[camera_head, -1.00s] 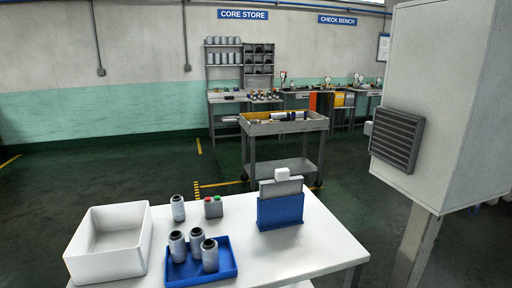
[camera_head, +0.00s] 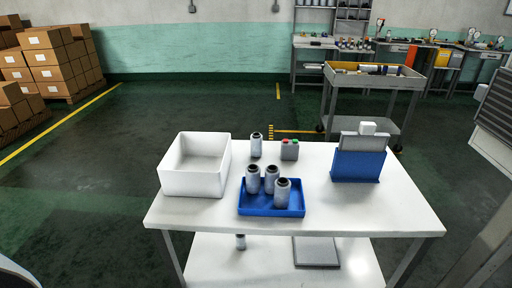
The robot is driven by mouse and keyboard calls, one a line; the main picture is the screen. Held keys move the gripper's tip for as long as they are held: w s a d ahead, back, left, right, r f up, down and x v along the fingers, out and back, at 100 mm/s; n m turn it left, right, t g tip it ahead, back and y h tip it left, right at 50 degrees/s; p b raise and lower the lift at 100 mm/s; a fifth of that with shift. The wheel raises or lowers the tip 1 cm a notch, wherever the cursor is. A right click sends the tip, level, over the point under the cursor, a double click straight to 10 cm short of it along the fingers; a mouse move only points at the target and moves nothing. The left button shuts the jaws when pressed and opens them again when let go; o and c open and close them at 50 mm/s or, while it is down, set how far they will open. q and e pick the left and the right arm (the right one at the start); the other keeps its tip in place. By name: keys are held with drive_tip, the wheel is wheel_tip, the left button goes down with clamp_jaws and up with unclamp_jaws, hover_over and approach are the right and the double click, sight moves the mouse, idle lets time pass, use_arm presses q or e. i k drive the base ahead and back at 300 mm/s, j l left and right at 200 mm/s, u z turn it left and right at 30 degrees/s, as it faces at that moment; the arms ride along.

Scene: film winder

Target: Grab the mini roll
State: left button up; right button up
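Several small grey rolls with dark tops are on the white table (camera_head: 400,214) in the head view. Another roll (camera_head: 256,146) stands on the tabletop behind the tray. One more small roll (camera_head: 240,242) is on the lower shelf. I cannot tell which is the mini roll. Neither gripper is in view.
A white bin (camera_head: 193,181) stands left of the tray. A grey box with red and green buttons (camera_head: 290,150) and a blue holder (camera_head: 358,165) stand on the table. A grey cart (camera_head: 374,80) is behind. Stacked cartons (camera_head: 60,60) are far left.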

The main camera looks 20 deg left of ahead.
sight(256, 139)
drive_tip(key=z, duration=0.35)
drive_tip(key=k+j+z, duration=0.15)
drive_tip(key=j, duration=0.2)
drive_tip(key=j+z, duration=0.15)
drive_tip(key=j, duration=0.25)
drive_tip(key=k+j+z, duration=0.2)
drive_tip(key=j+z, duration=0.15)
drive_tip(key=k+j+z, duration=0.45)
drive_tip(key=z, duration=0.2)
drive_tip(key=k+j+z, duration=0.2)
drive_tip(key=z, duration=0.15)
drive_tip(key=k+j+z, duration=0.2)
drive_tip(key=z, duration=0.2)
drive_tip(key=k+j+z, duration=0.1)
drive_tip(key=z, duration=0.35)
drive_tip(key=k+z, duration=0.25)
drive_tip(key=z, duration=0.2)
drive_tip(key=k+z, duration=0.15)
drive_tip(key=z, duration=0.25)
drive_tip(key=k+j+z, duration=0.1)
drive_tip(key=z, duration=0.3)
drive_tip(key=k+z, duration=0.5)
drive_tip(key=z, duration=0.35)
drive_tip(key=k+j+z, duration=0.15)
drive_tip(key=k, duration=0.75)
drive_tip(key=k+j+u, duration=0.1)
drive_tip(key=k+u, duration=0.35)
drive_tip(key=k+j+u, duration=0.2)
drive_tip(key=u, duration=0.25)
drive_tip(key=k, duration=0.1)
